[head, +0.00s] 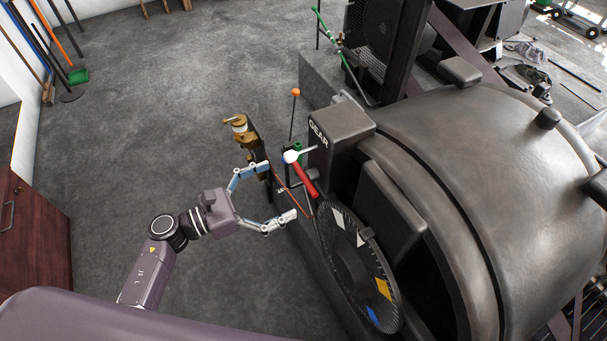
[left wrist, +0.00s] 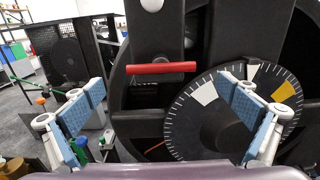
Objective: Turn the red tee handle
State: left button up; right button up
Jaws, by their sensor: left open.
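The red tee handle (head: 304,177) is a short red bar on the near side of the dark machine, just below the box marked GEAR. It also shows in the left wrist view (left wrist: 161,68), lying level ahead of the gripper. My left gripper (head: 281,190) is open, its two fingers pointing at the machine, with the handle beyond the fingertips and apart from them. In the left wrist view the fingers (left wrist: 166,112) stand wide on both sides with blue pads, and the handle appears above and between them. My right gripper is not in view.
A graduated dial (head: 345,262) with white, yellow and blue patches sits just right of the gripper. A white ball knob (head: 291,156) is close above the handle. A brass fitting (head: 243,135) and an orange-topped lever (head: 295,93) stand beyond.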

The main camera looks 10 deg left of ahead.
aim_at(304, 176)
pick_arm(q)
jog(key=p+x, duration=0.1)
jog(key=x, duration=0.4)
jog(key=shift+w+d+r+p, duration=0.15)
jog(key=shift+d+r+p, duration=0.05)
jog(key=shift+d+p, duration=0.2)
jog(key=shift+w+d+f, duration=0.2)
jog(key=shift+w+d, duration=0.1)
jog(key=shift+d, duration=0.1)
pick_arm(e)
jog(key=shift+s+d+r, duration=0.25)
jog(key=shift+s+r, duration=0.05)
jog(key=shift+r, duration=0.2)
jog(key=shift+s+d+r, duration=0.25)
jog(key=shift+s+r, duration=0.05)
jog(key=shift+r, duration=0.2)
pick_arm(q)
jog(key=c, duration=0.9)
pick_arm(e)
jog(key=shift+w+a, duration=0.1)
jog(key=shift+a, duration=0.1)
pick_arm(q)
jog(key=shift+n, duration=0.4)
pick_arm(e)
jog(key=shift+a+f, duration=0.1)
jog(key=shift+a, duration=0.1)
